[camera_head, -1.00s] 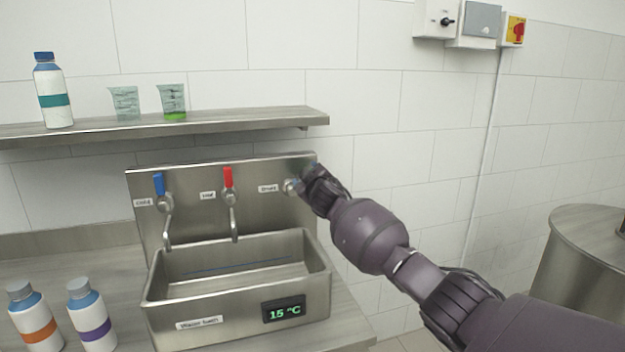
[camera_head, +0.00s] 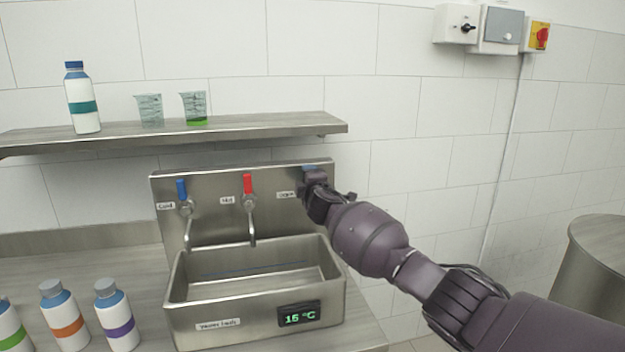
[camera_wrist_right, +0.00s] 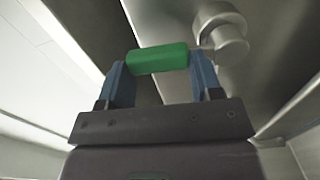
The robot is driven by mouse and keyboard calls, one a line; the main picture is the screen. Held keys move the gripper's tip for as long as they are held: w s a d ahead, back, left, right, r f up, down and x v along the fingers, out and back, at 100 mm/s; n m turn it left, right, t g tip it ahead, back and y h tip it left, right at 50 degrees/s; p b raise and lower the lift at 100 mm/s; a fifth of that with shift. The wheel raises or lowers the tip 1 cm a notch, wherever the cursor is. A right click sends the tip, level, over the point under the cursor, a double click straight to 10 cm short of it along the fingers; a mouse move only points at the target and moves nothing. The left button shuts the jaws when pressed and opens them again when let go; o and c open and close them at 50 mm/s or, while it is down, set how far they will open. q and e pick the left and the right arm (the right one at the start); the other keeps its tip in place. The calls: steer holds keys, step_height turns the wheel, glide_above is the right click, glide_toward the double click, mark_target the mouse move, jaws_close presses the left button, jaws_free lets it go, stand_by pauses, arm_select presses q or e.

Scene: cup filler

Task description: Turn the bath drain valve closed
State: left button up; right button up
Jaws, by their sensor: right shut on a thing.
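The bath drain valve has a green handle (camera_wrist_right: 157,58) and a round metal body (camera_wrist_right: 222,33), both seen in the right wrist view. In that view my right gripper (camera_wrist_right: 160,72) has its two blue fingers at the two ends of the green handle and is shut on it. In the head view my right gripper (camera_head: 312,180) is at the right end of the steel back panel (camera_head: 220,217), beside the drain label (camera_head: 287,195), and hides the valve. The water bath (camera_head: 190,310) stands below, its display reading 15 °C. My left gripper is in neither view.
The blue cold tap (camera_head: 182,190) and red hot tap (camera_head: 248,184) are on the panel to the left. A shelf (camera_head: 250,127) above bears a bottle (camera_head: 83,100) and two beakers. Several bottles stand at the lower left. A steel drum (camera_head: 590,270) stands at the right.

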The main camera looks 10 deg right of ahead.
steer(key=shift+a+f+n, duration=0.1)
steer(key=shift+a+n, duration=0.1)
steer(key=shift+n, duration=0.2)
steer(key=o, duration=1)
steer(key=shift+s, duration=0.15)
steer(key=s, duration=1)
steer(key=shift+s+d+p, duration=0.15)
steer(key=shift+s+p, duration=0.15)
steer(key=shift+p, duration=0.1)
